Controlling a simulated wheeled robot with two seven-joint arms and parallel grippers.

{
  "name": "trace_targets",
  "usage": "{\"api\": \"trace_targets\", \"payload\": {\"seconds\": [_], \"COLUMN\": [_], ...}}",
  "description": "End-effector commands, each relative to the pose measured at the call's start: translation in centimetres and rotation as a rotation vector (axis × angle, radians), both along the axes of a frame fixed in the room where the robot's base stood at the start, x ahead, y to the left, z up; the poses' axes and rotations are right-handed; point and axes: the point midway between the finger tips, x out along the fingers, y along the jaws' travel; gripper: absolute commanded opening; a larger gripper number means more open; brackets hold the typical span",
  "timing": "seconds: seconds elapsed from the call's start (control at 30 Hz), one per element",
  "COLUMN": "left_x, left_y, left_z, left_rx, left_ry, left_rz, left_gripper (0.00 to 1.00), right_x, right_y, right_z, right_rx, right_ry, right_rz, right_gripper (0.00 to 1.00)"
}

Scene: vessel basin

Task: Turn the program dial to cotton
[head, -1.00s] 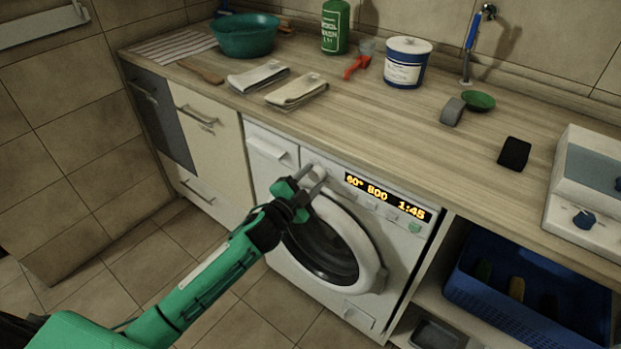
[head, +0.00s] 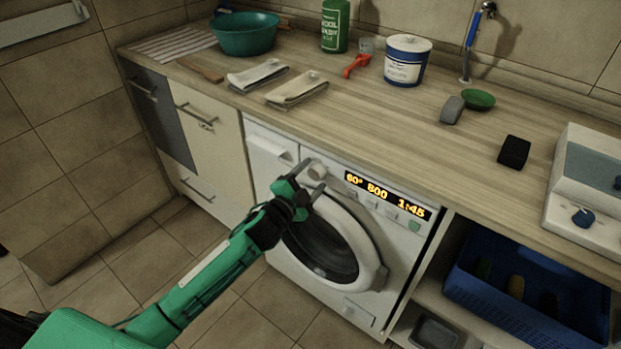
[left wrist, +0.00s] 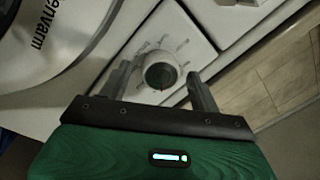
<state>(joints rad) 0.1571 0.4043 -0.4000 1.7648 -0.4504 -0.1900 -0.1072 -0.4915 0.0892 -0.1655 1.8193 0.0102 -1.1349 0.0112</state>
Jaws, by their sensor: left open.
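The program dial (head: 316,171) is a round pale knob at the upper left of the white washing machine's front. In the left wrist view the dial (left wrist: 160,72) shows a dark centre with a small green mark, and tick marks around it; their labels are too small to read. My left gripper (head: 311,178) is open at the dial. In the left wrist view the fingers of my left gripper (left wrist: 158,82) stand on either side of the dial with gaps, apparently not touching it. The display (head: 386,196) reads 60°, 800 and 1:45. My right gripper is not in view.
The round door (head: 378,262) lies below the dial, and the detergent drawer (head: 268,150) to its left. The wooden worktop (head: 400,130) overhangs the machine. A blue crate (head: 500,306) sits on a shelf at right. Tiled floor in front is clear.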

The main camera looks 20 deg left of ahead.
Motion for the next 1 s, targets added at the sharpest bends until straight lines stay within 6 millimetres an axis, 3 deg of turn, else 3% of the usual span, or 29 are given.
{"api": "trace_targets", "payload": {"seconds": [0.27, 0.8, 1.0], "left_x": [-1.1, -9.8, -12.1], "left_y": [0.4, 3.0, 3.8], "left_z": [-0.1, -0.7, -0.7], "left_rx": [0.0, 0.0, 0.0], "left_ry": [0.0, 0.002, 0.001], "left_rz": [0.0, 0.0, 0.0], "left_gripper": [0.64, 0.64, 0.64], "right_x": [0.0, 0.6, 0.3], "right_y": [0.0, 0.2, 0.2], "right_z": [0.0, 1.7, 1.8], "right_rx": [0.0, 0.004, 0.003], "right_ry": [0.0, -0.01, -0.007], "right_rz": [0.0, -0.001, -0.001], "right_gripper": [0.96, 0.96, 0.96]}}
